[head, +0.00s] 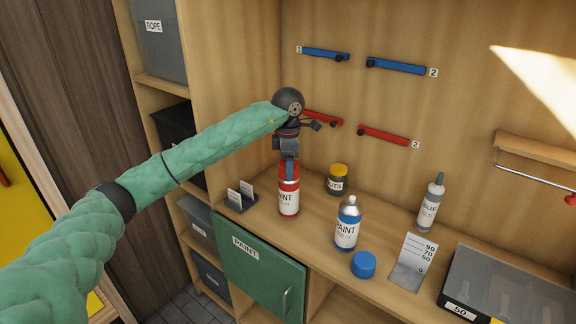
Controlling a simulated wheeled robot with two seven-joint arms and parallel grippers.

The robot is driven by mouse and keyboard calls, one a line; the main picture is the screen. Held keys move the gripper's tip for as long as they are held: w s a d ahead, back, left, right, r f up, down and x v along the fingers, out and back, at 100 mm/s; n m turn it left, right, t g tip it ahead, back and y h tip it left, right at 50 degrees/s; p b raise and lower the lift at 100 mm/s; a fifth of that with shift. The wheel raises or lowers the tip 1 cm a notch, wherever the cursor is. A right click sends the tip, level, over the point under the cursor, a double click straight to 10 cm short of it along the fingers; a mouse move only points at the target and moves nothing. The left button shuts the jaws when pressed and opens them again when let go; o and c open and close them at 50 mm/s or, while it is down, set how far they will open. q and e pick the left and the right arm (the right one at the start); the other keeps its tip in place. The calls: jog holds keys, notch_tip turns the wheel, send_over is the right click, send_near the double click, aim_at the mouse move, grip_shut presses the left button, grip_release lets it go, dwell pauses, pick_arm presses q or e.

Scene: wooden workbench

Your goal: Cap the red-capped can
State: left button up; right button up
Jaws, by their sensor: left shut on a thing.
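The red paint can (289,202) stands upright near the front edge of the workbench (320,229), with a white label facing me. The red cap (289,169) is at the top of this can, upright and in line with it. I cannot tell whether it is fully seated. My left gripper (290,158) comes down from above and is shut on the red cap, and its fingers hide part of it. My right gripper is not in view.
A blue paint can (347,228) stands uncapped to the right, with a blue cap (363,265) lying near it. A small card holder (241,197) stands left of the red can. A jar (339,180) is behind, and a sealant bottle (431,203) is farther right.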

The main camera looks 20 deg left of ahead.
pick_arm(q)
jog(key=shift+f+b, duration=0.1)
jog(key=shift+b, duration=0.3)
dwell(0.5)
jog(key=o, duration=1.3)
jog(key=shift+r+p, duration=0.45)
jog(key=shift+r, duration=3.05)
grip_shut()
